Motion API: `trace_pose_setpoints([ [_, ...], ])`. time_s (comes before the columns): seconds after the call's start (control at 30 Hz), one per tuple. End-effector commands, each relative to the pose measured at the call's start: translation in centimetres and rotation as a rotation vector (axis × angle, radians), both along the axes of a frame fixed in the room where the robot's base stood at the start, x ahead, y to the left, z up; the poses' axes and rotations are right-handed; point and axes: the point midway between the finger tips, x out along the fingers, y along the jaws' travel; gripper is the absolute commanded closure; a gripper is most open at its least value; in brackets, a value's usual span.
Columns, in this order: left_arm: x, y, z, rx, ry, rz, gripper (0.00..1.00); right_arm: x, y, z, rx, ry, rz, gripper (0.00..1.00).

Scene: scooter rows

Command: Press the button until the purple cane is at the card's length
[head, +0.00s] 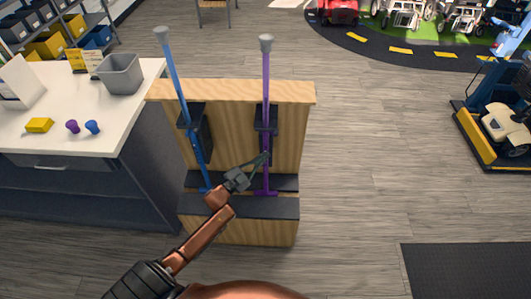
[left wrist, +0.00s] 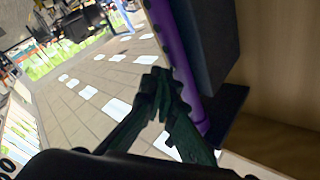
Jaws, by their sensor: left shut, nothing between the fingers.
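The purple cane (head: 266,88) stands upright with a grey top in the right half of a wooden stand (head: 230,91), passing through a dark holder. My left gripper (head: 264,158) is shut and empty, its fingertips at the cane's lower shaft just below the holder. The left wrist view shows the shut fingertips (left wrist: 158,80) beside the purple shaft (left wrist: 179,50); whether they touch it I cannot tell. The button is too small or hidden behind the fingers. A white card (head: 20,82) stands on the table at the left; its writing is not readable. My right gripper is out of view.
A blue cane (head: 173,72) leans in the stand's left half. The white table (head: 75,110) holds a grey bin (head: 121,74), a yellow block (head: 39,125) and small purple and blue pieces. Open floor lies right of the stand, with a dark mat (head: 465,270).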

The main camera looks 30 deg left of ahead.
Motion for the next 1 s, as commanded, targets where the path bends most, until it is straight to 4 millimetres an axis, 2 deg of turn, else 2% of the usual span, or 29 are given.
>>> trace_pose_setpoints([
  [1.0, 0.66, 0.48, 0.14, 0.000, -0.001, 0.002, 1.00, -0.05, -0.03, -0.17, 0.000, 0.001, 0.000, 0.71],
])
